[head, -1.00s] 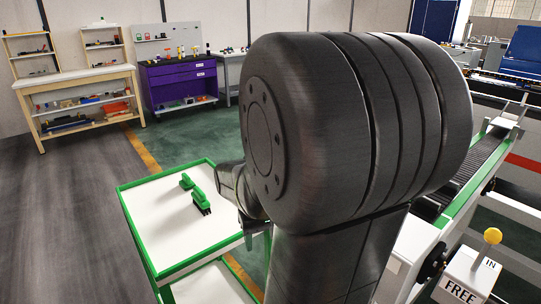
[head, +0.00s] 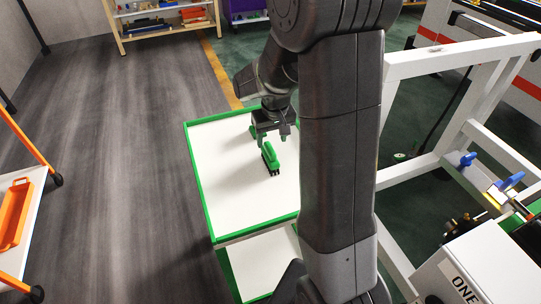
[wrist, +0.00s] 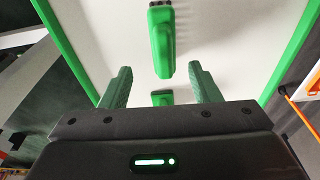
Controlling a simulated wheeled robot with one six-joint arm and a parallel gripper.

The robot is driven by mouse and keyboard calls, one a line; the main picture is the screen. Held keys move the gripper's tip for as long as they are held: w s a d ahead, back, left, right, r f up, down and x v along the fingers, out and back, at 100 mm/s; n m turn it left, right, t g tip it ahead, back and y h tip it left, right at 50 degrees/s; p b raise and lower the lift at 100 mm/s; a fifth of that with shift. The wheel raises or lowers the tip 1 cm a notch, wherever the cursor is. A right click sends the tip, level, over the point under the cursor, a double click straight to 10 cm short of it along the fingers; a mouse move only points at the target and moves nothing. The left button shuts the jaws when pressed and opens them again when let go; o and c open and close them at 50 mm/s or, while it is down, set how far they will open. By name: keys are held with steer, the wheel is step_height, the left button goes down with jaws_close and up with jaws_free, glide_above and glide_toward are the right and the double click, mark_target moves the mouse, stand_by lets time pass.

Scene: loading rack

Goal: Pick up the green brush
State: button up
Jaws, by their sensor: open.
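The green brush (head: 270,155) with dark bristles lies on the white top of a green-rimmed cart (head: 226,196). My gripper (head: 271,140) is open, pointing down just above the brush at its far end. In the wrist view the brush (wrist: 162,42) lies ahead, with its bristles at the top edge. Its near end reaches the gap between the tips of my gripper (wrist: 160,70), and nothing is held. A smaller green piece (wrist: 162,98) shows between the fingers; I cannot tell if it belongs to the brush. In the head view my gripper partly hides the brush's far end.
A white frame (head: 430,165) with blue knobs stands to the right. An orange-edged cart with an orange tray (head: 14,212) is at the far left. A wooden shelf (head: 168,22) stands at the back. The cart top around the brush is clear.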

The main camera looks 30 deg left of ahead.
mark_target(270, 148)
steer(key=shift+a+f+p, duration=0.2)
steer(key=shift+f+p, duration=0.1)
steer(key=shift+f, duration=1.5)
steer(key=shift+a+f+p, duration=0.2)
steer(key=shift+f+p, duration=0.1)
steer(key=shift+f, duration=1.45)
steer(key=shift+s, duration=0.1)
steer(key=c, duration=1.1)
